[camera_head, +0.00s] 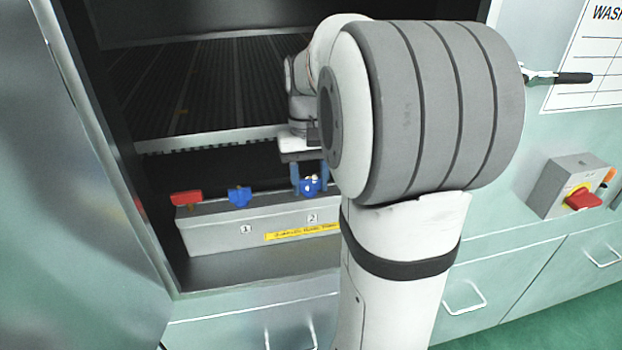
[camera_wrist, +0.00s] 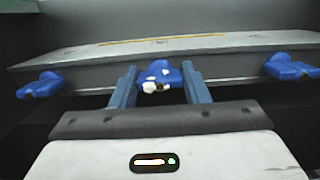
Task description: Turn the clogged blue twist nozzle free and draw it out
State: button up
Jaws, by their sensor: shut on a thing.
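The clogged blue twist nozzle (camera_head: 308,186) has white spots on it and sits on top of the grey manifold box (camera_head: 215,234), above the label 2. My gripper (camera_head: 309,178) is shut on it from above. In the wrist view the spotted nozzle (camera_wrist: 158,76) lies between my two blue-grey fingers (camera_wrist: 160,86), which touch its sides. Its lower part and its seat are hidden. A clean blue nozzle (camera_head: 240,196) stands above the label 1. In the wrist view clean blue nozzles show at left (camera_wrist: 40,84) and right (camera_wrist: 290,67).
A red handle (camera_head: 186,198) is at the left end of the box. The box stands inside a dark washer cabinet with a slatted floor (camera_head: 220,80) behind it. The cabinet's left frame (camera_head: 90,130) is close. A grey switch box with a red knob (camera_head: 582,199) is at right.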

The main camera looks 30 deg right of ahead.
jog(key=shift+c, duration=0.9)
jog(key=shift+r+m+p, duration=0.1)
jog(key=shift+m+p, duration=0.3)
jog(key=shift+m, duration=0.5)
jog(key=m+y+p, duration=0.1)
jog(key=m, duration=0.3)
jog(key=shift+m+t, duration=0.3)
jog(key=m+p, duration=0.1)
jog(key=m, duration=0.1)
jog(key=shift+m, duration=0.4)
jog(key=m, duration=0.3)
jog(key=shift+m+t, duration=0.3)
jog(key=shift+t, duration=0.1)
jog(key=shift+p, duration=0.3)
